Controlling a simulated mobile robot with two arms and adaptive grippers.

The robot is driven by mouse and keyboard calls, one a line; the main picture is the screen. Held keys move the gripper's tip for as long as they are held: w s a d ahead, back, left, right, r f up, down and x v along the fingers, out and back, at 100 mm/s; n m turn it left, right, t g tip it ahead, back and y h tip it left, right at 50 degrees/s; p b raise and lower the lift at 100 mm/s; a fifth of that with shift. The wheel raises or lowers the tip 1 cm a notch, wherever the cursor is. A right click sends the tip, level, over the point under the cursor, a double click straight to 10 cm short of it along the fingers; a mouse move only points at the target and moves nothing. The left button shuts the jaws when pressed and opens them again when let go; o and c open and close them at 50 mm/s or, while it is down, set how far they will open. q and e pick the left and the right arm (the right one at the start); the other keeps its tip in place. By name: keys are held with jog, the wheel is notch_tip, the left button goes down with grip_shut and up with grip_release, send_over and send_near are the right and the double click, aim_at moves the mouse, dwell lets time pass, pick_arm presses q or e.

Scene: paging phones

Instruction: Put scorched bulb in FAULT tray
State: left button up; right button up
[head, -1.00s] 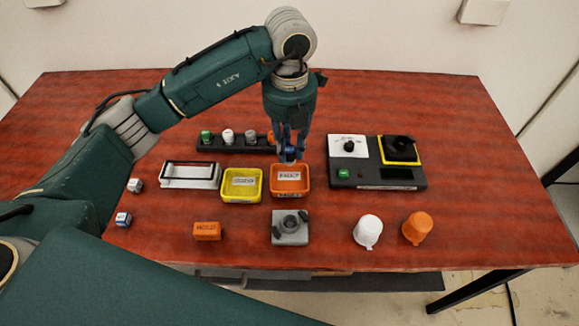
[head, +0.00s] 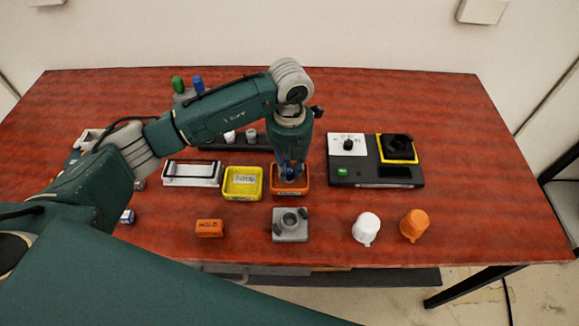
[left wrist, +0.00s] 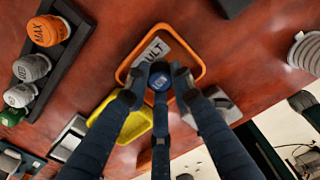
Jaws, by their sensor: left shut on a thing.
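My left gripper (head: 290,174) is shut on a small blue-capped bulb (left wrist: 160,77), with a pale mark on its top. It is over the orange FAULT tray (head: 303,190), which also shows in the left wrist view (left wrist: 202,60) with its white label partly hidden by the fingers. Whether the bulb touches the tray floor, I cannot tell. I see no scorch marks on it at this size. My right gripper is not in view.
A yellow tray (head: 243,195) stands just left of the FAULT tray. A dark rack with several capped bulbs (left wrist: 32,68) lies behind, partly hidden by my arm. A black tester box (head: 375,174) stands right; a grey fixture (head: 290,226) stands in front.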

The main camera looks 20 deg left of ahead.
aim_at(290, 170)
pick_arm(q)
jog(key=o, duration=1)
jog(key=shift+r, duration=0.25)
notch_tip(290, 170, up, 12)
jog(key=b, duration=0.3)
jog(key=shift+f, duration=0.15)
